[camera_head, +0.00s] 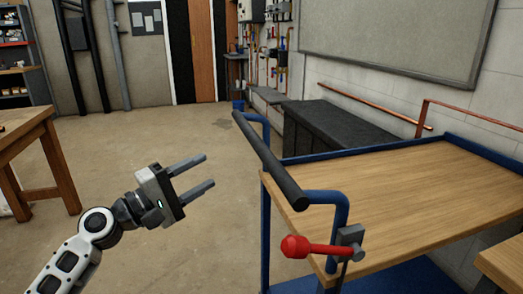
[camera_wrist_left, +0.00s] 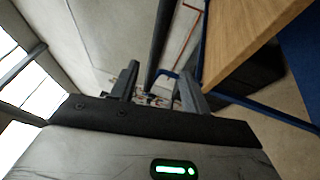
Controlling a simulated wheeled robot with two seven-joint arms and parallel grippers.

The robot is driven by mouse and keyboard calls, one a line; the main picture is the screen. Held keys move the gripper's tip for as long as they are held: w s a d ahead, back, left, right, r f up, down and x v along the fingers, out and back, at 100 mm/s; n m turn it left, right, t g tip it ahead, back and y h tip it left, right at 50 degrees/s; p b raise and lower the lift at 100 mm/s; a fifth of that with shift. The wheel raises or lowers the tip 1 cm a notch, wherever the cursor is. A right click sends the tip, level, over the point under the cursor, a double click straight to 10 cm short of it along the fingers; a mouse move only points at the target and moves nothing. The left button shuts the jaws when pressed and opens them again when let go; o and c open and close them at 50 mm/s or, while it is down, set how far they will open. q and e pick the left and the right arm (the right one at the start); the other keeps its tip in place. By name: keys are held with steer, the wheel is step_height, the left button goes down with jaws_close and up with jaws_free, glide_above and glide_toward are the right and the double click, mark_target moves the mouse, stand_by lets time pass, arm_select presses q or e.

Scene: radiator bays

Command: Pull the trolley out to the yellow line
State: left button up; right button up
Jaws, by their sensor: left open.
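The trolley has a blue tube frame and a wooden top (camera_head: 430,190). Its black handle bar (camera_head: 268,160) runs along the near left end, and a red-knobbed lever (camera_head: 310,248) sits at the front corner. My left gripper (camera_head: 209,170) is open and empty, left of the bar with its fingers pointing toward it, apart from it. In the left wrist view the dark bar (camera_wrist_left: 163,40) shows beyond and between the fingertips (camera_wrist_left: 158,76), with the wooden top (camera_wrist_left: 245,40) to the right. My right gripper is not in view. No yellow line shows.
A dark chest (camera_head: 335,128) stands by the wall behind the trolley, and copper pipes (camera_head: 375,105) run along the wall. A wooden table (camera_head: 45,155) stands at the left. Another wooden surface (camera_head: 505,262) cuts in at bottom right. The concrete floor (camera_head: 150,130) between is clear.

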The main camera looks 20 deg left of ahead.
mark_target(257, 141)
arm_select(q)
steer(key=p+x, duration=0.1)
steer(key=x, duration=0.6)
steer(key=p+x, duration=0.2)
steer(key=x, duration=0.6)
steer(key=shift+w+d+r, duration=0.2)
steer(key=shift+d+r, duration=0.05)
jaws_close()
steer(key=shift+f, duration=0.1)
